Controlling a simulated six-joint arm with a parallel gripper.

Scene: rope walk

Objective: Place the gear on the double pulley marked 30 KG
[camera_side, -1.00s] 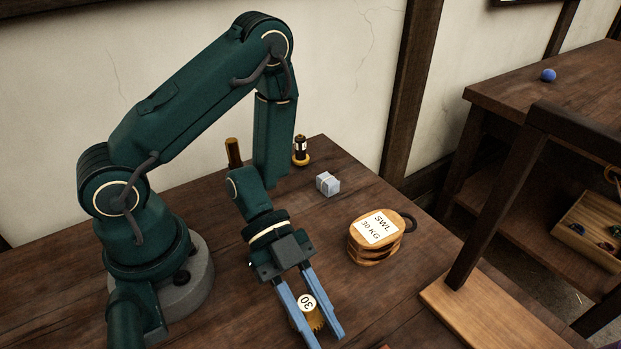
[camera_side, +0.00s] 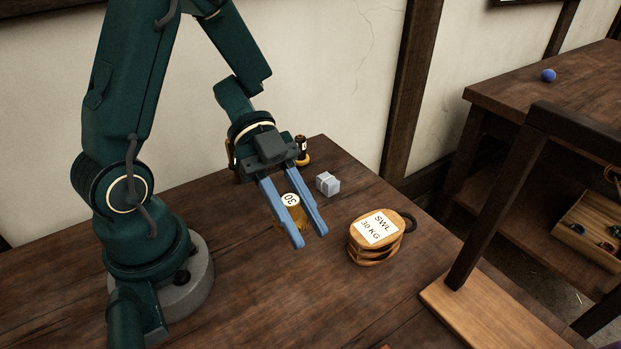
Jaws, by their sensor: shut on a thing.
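The gear (camera_side: 297,213) is brass-coloured with a white round label reading 30. My gripper (camera_side: 311,240) is shut on it, with a blue finger on each side partly hiding it. The gear appears to be held above the table, left of the double pulley. The double pulley (camera_side: 377,240) is a wooden block with a white label reading SWL 30 KG and a dark ring at its right. It lies on the table with its labelled face up, and nothing is on top of it.
A grey wrapped block (camera_side: 328,184) sits behind the gripper's right finger. A dark and yellow bottle-like item (camera_side: 302,151) stands at the table's back. A wooden frame (camera_side: 490,315) stands at the right.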

